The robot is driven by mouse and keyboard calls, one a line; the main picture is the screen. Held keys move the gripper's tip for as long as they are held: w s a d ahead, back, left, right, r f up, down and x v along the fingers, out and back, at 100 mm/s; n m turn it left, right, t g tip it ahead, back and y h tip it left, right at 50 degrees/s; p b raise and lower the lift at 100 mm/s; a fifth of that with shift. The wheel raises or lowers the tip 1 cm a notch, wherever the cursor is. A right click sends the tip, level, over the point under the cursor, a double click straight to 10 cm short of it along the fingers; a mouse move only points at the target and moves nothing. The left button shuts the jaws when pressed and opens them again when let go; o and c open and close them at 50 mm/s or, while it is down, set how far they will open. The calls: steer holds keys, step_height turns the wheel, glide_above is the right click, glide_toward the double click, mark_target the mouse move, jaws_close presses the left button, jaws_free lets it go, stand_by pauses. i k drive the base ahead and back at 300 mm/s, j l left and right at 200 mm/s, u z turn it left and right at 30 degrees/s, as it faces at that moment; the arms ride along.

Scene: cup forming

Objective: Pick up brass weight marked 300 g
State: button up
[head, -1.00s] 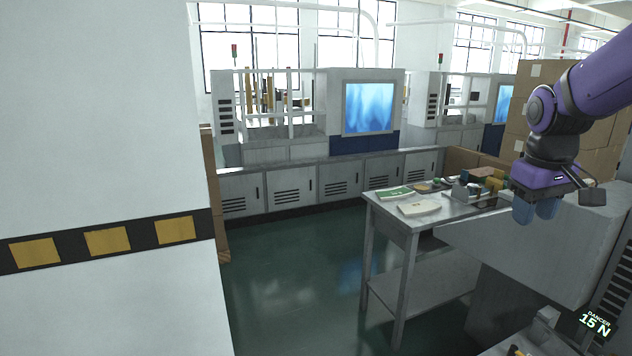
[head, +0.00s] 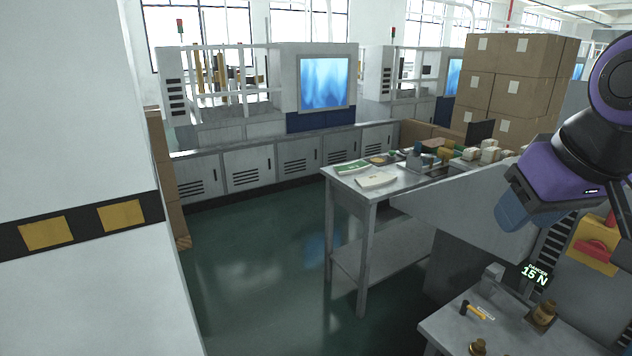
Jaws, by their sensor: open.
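Two brass weights show on a grey bench at the bottom right in the head view. One weight (head: 544,314) stands near the bench's right part, with a dark piece around its base. The other weight (head: 478,347) is cut off by the bottom edge of the picture. I cannot read the marks on either, so I cannot tell which is 300 g. My gripper (head: 513,214), purple with blue fingers, is open, with nothing seen in it. It hangs in the air above the bench, well apart from the weights.
The grey bench (head: 450,325) also bears a yellow-and-black tool (head: 473,311). A metal table (head: 345,178) with books and small boxes stands behind. A white pillar (head: 70,130) fills the left. The green floor (head: 260,270) between is clear.

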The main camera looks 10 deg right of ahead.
mark_target(544, 313)
steer(key=l+z, duration=0.1)
steer(key=z, duration=1.15)
steer(key=j+u, duration=0.1)
steer(key=u, duration=0.55)
steer(key=i+j+u, duration=0.15)
steer(key=i+u, duration=0.25)
steer(key=k, duration=0.1)
